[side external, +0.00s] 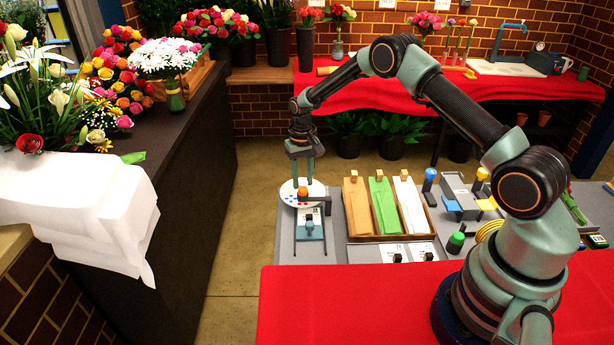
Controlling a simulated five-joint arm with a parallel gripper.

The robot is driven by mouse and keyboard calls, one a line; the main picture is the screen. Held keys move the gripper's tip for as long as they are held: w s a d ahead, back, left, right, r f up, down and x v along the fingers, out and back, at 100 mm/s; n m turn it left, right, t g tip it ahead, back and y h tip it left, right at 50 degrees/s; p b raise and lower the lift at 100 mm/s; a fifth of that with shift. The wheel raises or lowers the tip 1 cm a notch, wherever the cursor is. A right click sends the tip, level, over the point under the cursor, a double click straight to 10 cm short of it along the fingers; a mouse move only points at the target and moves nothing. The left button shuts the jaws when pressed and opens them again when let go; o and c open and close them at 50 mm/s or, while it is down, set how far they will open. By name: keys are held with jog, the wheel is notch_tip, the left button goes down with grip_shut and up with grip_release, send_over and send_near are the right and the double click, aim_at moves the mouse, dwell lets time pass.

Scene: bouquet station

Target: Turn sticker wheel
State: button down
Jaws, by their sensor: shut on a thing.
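The sticker wheel (288,194) is a white disc with small coloured dots, lying at the back left corner of the grey work board. An orange knob (303,191) stands near its middle. My gripper (303,184) points straight down over the wheel, its two fingers at the orange knob, one on each side. It is shut on the knob. A dark bracket (325,198) reaches over the front right part of the wheel and hides some of it. The fingers hide part of the wheel's back.
A small stand with a blue-grey knob (309,226) is just in front of the wheel. A tray (347,206) with tan, green and white strips stands to the right. Blue, yellow and green-topped tools are further right. A dark counter (200,150) with flowers is at left.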

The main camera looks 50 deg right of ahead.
aim_at(303, 182)
jog(key=n, duration=0.4)
jog(key=shift+n, duration=0.3)
jog(key=n, duration=0.4)
jog(key=shift+r+n, duration=0.1)
jog(key=shift+n, duration=0.2)
jog(key=c, duration=0.5)
grip_release()
jog(key=shift+r, duration=6)
